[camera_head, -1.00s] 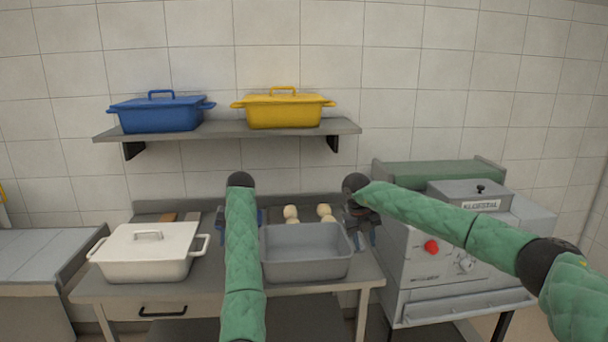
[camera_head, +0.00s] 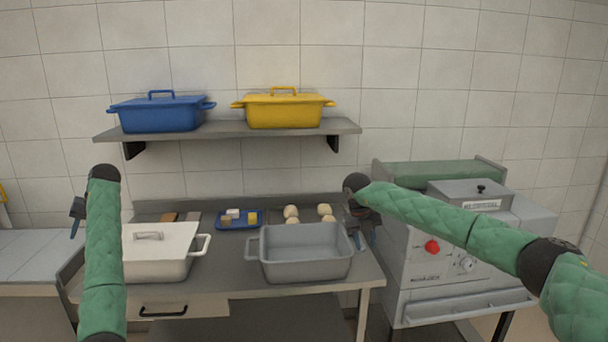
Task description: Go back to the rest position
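My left arm rises on the left in front of the white lidded dish. My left gripper (camera_head: 77,214) is at the far left, above the side counter's edge; it is mostly hidden behind the arm's wrist, and its fingers are too small to read. My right arm comes in from the right. My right gripper (camera_head: 360,232) hangs pointing down just right of the grey pan (camera_head: 305,272), near its back right corner; its two fingers look apart with nothing visible between them.
The steel table holds the white dish (camera_head: 168,262), a blue tray (camera_head: 238,227) with small pieces, and several dough balls (camera_head: 291,211). Blue (camera_head: 160,115) and yellow (camera_head: 284,111) lidded dishes stand on the wall shelf (camera_head: 230,129). A grey machine (camera_head: 450,250) stands at right.

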